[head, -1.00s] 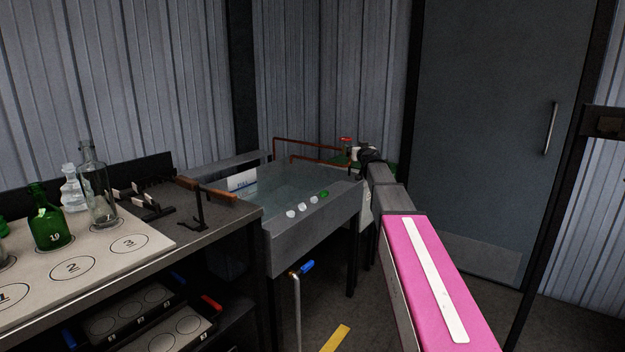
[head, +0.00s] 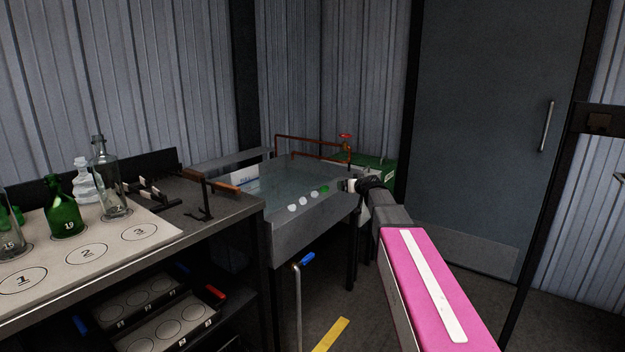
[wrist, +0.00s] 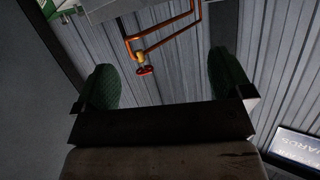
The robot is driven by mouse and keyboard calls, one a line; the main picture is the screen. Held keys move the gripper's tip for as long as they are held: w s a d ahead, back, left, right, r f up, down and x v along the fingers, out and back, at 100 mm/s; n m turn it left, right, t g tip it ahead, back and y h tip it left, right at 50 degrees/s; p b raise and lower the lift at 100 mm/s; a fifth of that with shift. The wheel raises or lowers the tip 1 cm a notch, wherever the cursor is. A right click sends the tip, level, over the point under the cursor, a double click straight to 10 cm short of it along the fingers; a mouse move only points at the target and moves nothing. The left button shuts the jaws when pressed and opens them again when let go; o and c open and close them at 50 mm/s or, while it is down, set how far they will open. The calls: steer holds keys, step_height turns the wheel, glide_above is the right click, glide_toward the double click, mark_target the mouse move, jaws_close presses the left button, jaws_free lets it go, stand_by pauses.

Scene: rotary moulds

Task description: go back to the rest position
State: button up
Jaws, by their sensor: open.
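My arm, with its pink forearm cover, reaches forward on the right of the head view. My gripper (head: 346,185) is at its far end beside the right front edge of the grey water tank (head: 285,233), small and partly hidden by the wrist. In the wrist view my gripper (wrist: 165,85) shows two green padded fingers wide apart with nothing between them. Beyond them are the wall, a copper pipe (wrist: 166,40) and a red valve handle (wrist: 145,71).
A bench at left carries bottles, including a green bottle (head: 66,212) and a clear bottle (head: 108,180). A dark rack (head: 150,195) stands beside them. A green-topped box (head: 378,163) is behind the tank. A closed grey door (head: 480,130) is at right. A blue-handled lever (head: 307,258) stands in front.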

steer(key=s+a+f+g, duration=0.2)
steer(key=s+f+g, duration=0.3)
steer(key=s+f, duration=0.7)
steer(key=s+d+f+m+g+h, duration=0.1)
steer(key=s+f+g, duration=0.2)
steer(key=s+f, duration=0.2)
steer(key=s+d+f+m+g+h, duration=0.1)
steer(key=s+f, duration=0.4)
steer(key=s, duration=0.7)
steer(key=s+d+f+m+g+h, duration=0.1)
steer(key=s+f+g, duration=0.3)
steer(key=s, duration=0.5)
steer(key=shift+s+d+f+g+h, duration=0.25)
steer(key=shift+d+f+g+h, duration=0.05)
steer(key=shift+d+f+h, duration=0.6)
